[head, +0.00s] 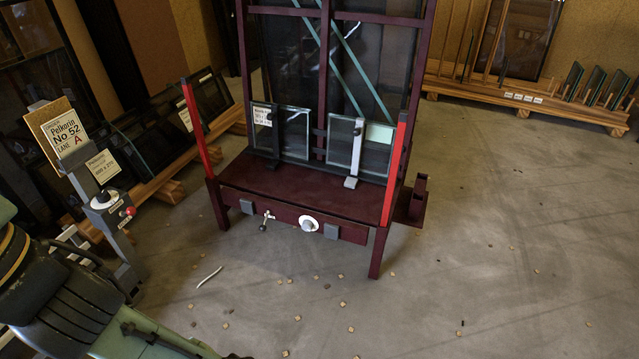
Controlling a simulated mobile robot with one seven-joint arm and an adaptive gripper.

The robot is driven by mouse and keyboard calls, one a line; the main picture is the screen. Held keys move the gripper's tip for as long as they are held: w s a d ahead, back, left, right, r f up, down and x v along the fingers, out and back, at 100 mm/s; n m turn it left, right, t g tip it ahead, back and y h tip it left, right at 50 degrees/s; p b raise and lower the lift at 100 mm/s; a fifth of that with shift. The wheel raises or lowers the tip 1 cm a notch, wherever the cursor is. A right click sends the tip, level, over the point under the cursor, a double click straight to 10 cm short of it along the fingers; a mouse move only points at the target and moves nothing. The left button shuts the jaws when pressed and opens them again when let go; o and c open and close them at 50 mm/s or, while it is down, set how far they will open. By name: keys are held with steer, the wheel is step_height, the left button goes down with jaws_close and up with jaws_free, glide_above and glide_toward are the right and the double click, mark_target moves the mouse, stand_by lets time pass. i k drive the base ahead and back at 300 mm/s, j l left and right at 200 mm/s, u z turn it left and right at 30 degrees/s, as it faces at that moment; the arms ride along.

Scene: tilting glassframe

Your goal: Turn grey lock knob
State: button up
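A round grey knob on a pale disc (309,224) sits on the front rail of the dark red tilting frame (290,203), right of its middle. A small metal lever or handle (266,219) is on the same rail to its left. Another rounded grey knob (103,199) is on the head of a grey control post at the left, beside a red button (129,211). I cannot tell from the picture alone which one is the lock knob. My gripper is not in view; green and dark parts, apparently of my arm, fill the lower left corner.
Two glass panes (282,131) stand on the frame's ledge between red uprights (395,170). A sign board (66,131) tops the control post. Wooden glass racks (525,97) line the back. The floor at right is open, with small scattered chips.

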mark_target(306, 226)
steer(key=i+j+z, duration=0.5)
steer(key=i+j, duration=0.25)
